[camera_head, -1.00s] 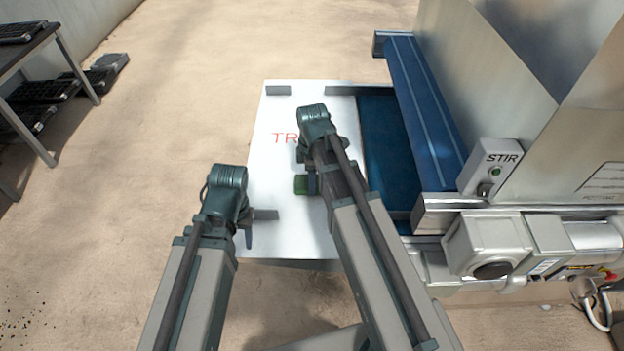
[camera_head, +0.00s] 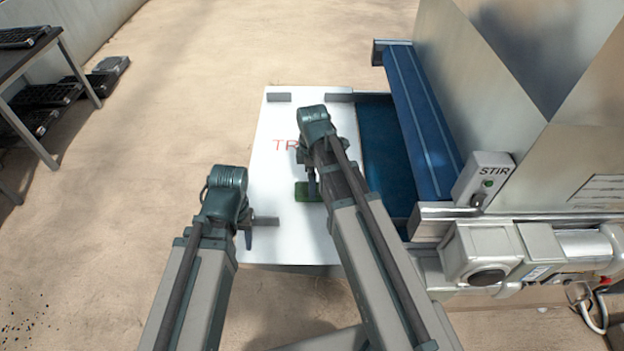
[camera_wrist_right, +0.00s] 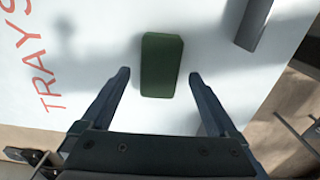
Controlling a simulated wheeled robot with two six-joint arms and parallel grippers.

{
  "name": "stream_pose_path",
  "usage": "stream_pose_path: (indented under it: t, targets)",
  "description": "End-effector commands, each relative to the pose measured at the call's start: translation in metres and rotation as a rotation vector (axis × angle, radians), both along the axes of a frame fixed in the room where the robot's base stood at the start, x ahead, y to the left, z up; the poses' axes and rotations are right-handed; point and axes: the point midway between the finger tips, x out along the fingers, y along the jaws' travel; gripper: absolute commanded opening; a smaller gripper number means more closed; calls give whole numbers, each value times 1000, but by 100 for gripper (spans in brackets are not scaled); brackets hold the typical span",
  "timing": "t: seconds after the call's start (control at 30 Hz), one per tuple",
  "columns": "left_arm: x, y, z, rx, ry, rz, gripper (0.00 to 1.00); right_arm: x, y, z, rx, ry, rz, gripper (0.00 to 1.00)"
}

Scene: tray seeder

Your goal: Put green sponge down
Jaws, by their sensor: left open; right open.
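The green sponge (camera_head: 302,192) lies on the white board (camera_head: 271,180) marked with red lettering, partly hidden by my right arm in the head view. In the right wrist view the sponge (camera_wrist_right: 161,66) lies just beyond and between the two fingertips of my right gripper (camera_wrist_right: 160,75). That gripper is open, with a gap on each side of the sponge. My left gripper (camera_head: 249,237) is open and empty over the board's near left corner, its fingers small in the head view.
A blue recessed bed (camera_head: 385,150) and the machine with a STIR box (camera_head: 484,180) stand to the right. A dark table (camera_head: 28,60) with trays is at far left.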

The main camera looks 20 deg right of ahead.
Motion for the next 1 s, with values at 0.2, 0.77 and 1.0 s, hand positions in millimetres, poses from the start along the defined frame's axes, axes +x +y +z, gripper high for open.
stream_pose_path:
  t: [0.2,0.77,1.0]
  targets:
    - [0,0,43,0,0,0,50,0,0,43,0,0,0,95]
    - [0,0,92,0,0,0,50,0,0,92,0,0,0,95]
    - [0,0,91,0,0,0,50,-34,31,91,-20,11,-188,95]
